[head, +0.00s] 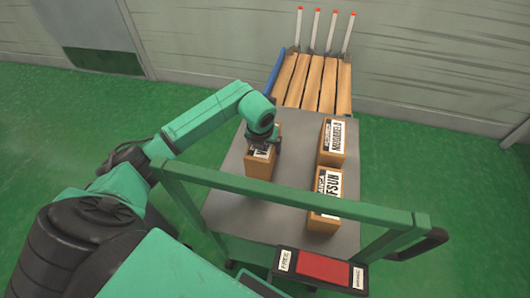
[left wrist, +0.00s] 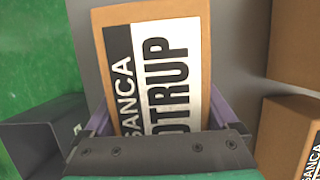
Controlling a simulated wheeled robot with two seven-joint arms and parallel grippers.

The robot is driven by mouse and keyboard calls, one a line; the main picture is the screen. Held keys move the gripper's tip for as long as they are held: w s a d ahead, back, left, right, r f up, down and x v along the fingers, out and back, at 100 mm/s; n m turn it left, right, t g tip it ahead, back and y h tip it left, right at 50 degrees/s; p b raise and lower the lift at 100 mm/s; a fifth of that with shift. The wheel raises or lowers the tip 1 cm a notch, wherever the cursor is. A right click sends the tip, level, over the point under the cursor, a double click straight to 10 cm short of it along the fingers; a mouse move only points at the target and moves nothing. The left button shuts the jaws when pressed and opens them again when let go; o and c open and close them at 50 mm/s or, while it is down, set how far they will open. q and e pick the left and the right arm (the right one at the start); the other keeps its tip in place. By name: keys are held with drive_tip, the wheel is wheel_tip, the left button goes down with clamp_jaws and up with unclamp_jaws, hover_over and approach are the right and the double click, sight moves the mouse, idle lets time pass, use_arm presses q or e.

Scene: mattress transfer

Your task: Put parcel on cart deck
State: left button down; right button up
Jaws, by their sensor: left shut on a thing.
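A brown parcel (head: 259,166) with a white and black label stands upright at the left of the grey cart deck (head: 228,208). I cannot tell whether its base touches the deck. My left gripper (head: 262,142) is shut on its top from above. In the left wrist view the same parcel (left wrist: 152,13) shows its label, "SANCA" and "OTRUP", between the purple fingers of my left gripper (left wrist: 160,122). My right gripper is in neither view.
Two other labelled parcels, a far one (head: 333,142) and a near one (head: 325,205), stand on the deck's right side. A green cart handle bar (head: 290,197) crosses in front, with a red panel (head: 323,268) below. A slatted wooden rack (head: 315,82) stands behind.

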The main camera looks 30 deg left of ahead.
use_arm(q)
drive_tip(key=shift+r, duration=0.15)
drive_tip(key=shift+f, duration=0.2)
unclamp_jaws()
drive_tip(key=shift+r, duration=0.35)
drive_tip(key=v, duration=1.1)
drive_tip(key=shift+s+r+p, duration=0.3)
drive_tip(key=shift+r+p, duration=0.05)
drive_tip(key=shift+p, duration=0.05)
